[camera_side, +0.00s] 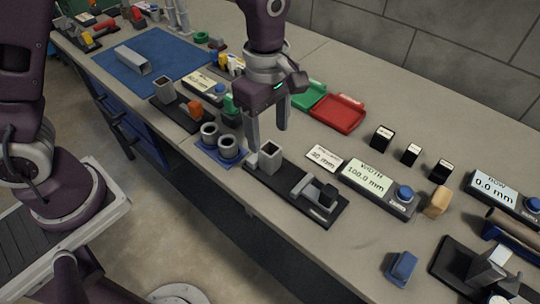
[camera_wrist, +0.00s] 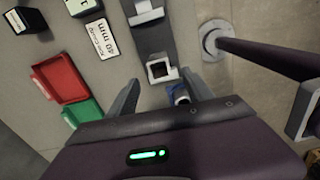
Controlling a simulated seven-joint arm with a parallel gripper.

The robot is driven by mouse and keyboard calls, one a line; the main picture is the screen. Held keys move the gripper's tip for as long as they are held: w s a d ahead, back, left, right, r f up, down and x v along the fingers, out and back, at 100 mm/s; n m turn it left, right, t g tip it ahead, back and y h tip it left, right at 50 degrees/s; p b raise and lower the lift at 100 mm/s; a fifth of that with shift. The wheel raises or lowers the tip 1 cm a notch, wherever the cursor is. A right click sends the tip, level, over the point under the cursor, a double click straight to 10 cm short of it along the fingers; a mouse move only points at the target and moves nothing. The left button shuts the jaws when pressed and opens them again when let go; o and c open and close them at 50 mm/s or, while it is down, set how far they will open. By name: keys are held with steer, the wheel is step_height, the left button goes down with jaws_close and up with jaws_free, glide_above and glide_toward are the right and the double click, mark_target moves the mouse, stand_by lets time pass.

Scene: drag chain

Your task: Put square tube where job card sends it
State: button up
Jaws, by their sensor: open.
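In the wrist view the square opening (camera_wrist: 160,70) lies just beyond my fingertips. My gripper (camera_side: 267,138) is open and points down just above and behind this tube; I cannot tell whether the tube is between the fingers. Another square piece (camera_side: 165,91) stands on a second black base, and a pale square tube (camera_side: 133,62) lies on the blue mat. A card beside the fixture reads 40 mm (camera_side: 323,158); its smaller lettering is unclear.
A display reading WIDTH 100.0 mm (camera_side: 368,184) stands right of the card. Red (camera_side: 338,113) and green (camera_side: 308,95) trays lie behind my gripper. Two round grey cylinders (camera_side: 228,147) stand on a blue base to the left. Small black labelled blocks (camera_side: 382,138) stand right.

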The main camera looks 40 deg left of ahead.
mark_target(270, 158)
steer(key=shift+n, duration=0.3)
steer(key=f, duration=0.8)
steer(key=shift+d, duration=0.25)
jaws_close()
